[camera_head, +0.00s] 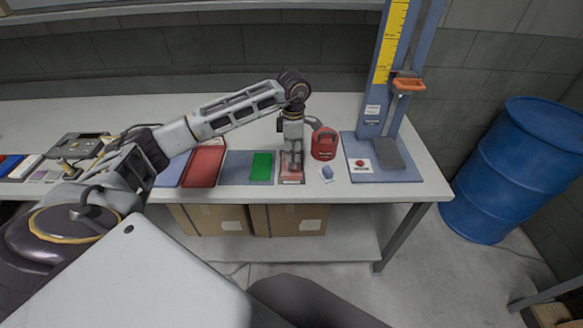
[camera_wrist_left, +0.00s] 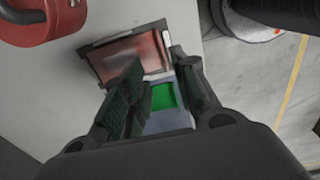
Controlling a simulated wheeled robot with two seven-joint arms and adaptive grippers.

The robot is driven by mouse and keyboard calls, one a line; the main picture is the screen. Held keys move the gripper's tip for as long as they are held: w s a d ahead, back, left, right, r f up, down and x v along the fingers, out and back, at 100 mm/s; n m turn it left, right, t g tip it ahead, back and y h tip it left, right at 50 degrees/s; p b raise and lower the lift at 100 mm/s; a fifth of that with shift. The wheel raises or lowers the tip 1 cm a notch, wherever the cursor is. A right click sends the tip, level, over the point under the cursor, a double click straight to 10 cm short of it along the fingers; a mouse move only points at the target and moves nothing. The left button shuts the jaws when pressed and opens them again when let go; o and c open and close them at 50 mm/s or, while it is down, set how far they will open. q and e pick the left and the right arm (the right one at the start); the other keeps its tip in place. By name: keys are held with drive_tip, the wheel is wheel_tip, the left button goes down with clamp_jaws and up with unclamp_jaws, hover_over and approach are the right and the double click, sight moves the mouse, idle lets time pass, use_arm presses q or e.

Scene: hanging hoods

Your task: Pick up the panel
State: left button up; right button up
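A red panel (camera_head: 291,180) in a dark frame lies on the bench top directly below my left gripper (camera_head: 291,165); I take it to be the panel. In the left wrist view the red panel (camera_wrist_left: 130,52) is at the fingertips, tilted in the picture and partly covered by the fingers. My left gripper (camera_wrist_left: 157,62) points down, its two dark fingers apart, with nothing clearly held between them. Whether the tips touch the panel cannot be told. A green block (camera_head: 262,166) on a blue-grey mat is just left; it shows between the fingers (camera_wrist_left: 163,97). My right gripper is out of view.
A red handled object (camera_head: 324,143) and a small blue piece (camera_head: 327,173) stand close right. Further right is a blue stand (camera_head: 385,172) with a yellow scale. A red tray (camera_head: 204,165) lies left. A blue barrel (camera_head: 515,165) stands beyond the bench's right end.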

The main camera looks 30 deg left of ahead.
sight(291, 174)
use_arm(q)
wheel_tip(291, 174, down, 4)
drive_tip(key=shift+r, duration=0.25)
drive_tip(key=shift+f, duration=0.8)
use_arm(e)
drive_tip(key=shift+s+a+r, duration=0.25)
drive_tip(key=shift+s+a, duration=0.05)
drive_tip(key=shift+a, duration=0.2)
use_arm(q)
drive_tip(key=shift+f, duration=0.1)
drive_tip(key=shift+s+f+p, duration=0.25)
drive_tip(key=shift+f+p, duration=0.3)
drive_tip(key=shift+f, duration=0.3)
drive_tip(key=shift+s+a+f, duration=0.1)
drive_tip(key=shift+f, duration=1.55)
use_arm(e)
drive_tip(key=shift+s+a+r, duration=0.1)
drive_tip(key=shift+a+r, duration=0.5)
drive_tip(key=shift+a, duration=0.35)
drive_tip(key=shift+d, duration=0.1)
